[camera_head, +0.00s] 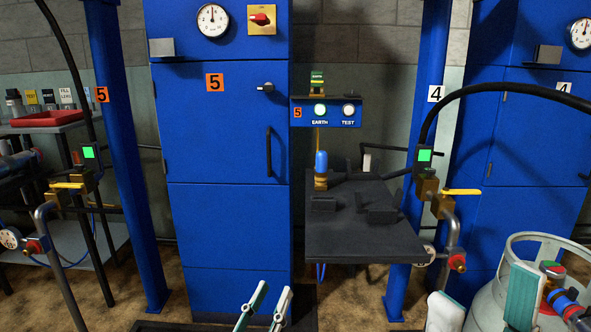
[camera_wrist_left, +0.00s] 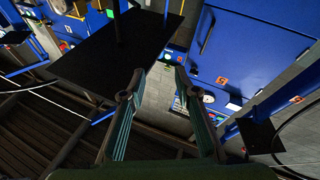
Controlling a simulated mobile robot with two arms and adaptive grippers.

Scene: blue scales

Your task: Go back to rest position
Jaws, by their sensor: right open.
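My left gripper (camera_head: 274,287) shows at the bottom middle of the head view. Its two green-and-pale fingers are apart with nothing between them. In the left wrist view the fingers (camera_wrist_left: 159,73) are also spread and empty. My right gripper (camera_head: 482,295) is at the bottom right of the head view, with a pale finger and a green-padded finger wide apart. It overlaps a grey gas cylinder (camera_head: 541,240) in the picture. I cannot tell whether it touches the cylinder. Most of both arms is outside the head view.
A blue cabinet (camera_head: 222,150) marked 5 stands ahead. A dark shelf (camera_head: 350,240) holds a blue-topped brass fitting (camera_head: 321,168) and black blocks. Blue posts (camera_head: 125,160) carry hoses and valves. A bench with a red tray (camera_head: 45,119) is at left. Another blue cabinet (camera_head: 525,150) is at right.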

